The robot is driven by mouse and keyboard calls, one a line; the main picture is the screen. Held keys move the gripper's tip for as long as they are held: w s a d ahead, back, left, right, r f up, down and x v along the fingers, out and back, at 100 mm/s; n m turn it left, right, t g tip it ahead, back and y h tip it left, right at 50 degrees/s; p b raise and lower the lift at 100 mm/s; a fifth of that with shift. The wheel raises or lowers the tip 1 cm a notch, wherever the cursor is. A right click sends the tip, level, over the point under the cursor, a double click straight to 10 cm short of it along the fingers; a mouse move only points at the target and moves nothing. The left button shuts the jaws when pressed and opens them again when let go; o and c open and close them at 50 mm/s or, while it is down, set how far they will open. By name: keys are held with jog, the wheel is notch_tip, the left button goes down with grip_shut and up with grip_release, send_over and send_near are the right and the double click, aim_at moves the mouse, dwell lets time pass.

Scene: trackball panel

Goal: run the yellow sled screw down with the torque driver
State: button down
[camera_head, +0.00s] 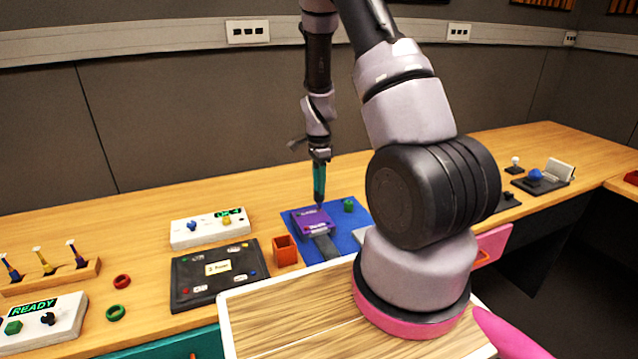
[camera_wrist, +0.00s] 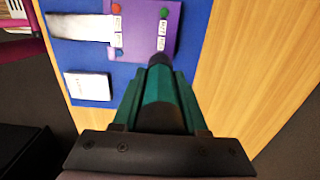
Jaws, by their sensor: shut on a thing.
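My gripper (camera_head: 319,156) is shut on the torque driver (camera_head: 319,182), a teal tool with a dark tip, held upright over the purple sled (camera_head: 314,220). The driver (camera_wrist: 160,98) also fills the middle of the wrist view, its dark tip over one corner of the sled (camera_wrist: 141,30). A red screw head (camera_wrist: 116,9), a green one (camera_wrist: 164,12) and a blue one (camera_wrist: 119,53) show at the other corners. The yellow screw is not visible; the driver tip covers that corner. I cannot tell whether the tip touches anything.
The sled lies on a blue mat (camera_head: 347,240) with a green block (camera_head: 349,205). An orange open box (camera_head: 286,251), a black panel (camera_head: 190,292) and a white console (camera_head: 207,230) stand to the left. My arm hides part of the bench at right.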

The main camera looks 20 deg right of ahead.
jog(key=shift+r, duration=3)
